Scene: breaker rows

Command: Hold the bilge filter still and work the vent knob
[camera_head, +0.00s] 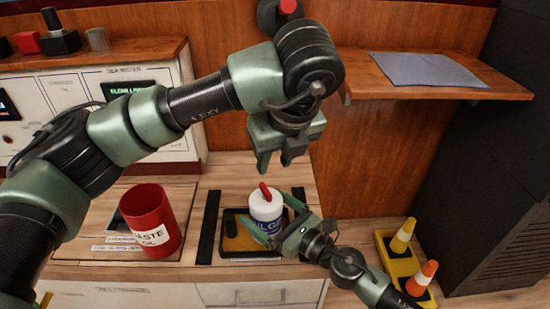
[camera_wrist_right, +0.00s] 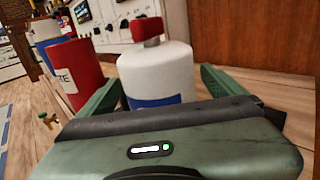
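The bilge filter (camera_head: 264,207) is a white canister with a blue label, upright in a dark-edged tray (camera_head: 238,243) on the counter. Its red vent knob (camera_head: 265,190) sits on top. Both also show in the right wrist view, the filter (camera_wrist_right: 156,72) and the knob (camera_wrist_right: 146,28). My right gripper (camera_head: 266,217) has one finger on each side of the filter's body. A narrow gap shows by the right finger in the wrist view, so it looks open. My left gripper (camera_head: 277,161) hangs above the knob, pointing down, open and empty, apart from it.
A red waste oil bin (camera_head: 151,222) stands left of the tray. A wooden shelf (camera_head: 430,77) with a grey-blue sheet juts out at upper right. Two small cones (camera_head: 403,236) stand on a yellow base at right. Dark strips (camera_head: 208,228) flank the tray.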

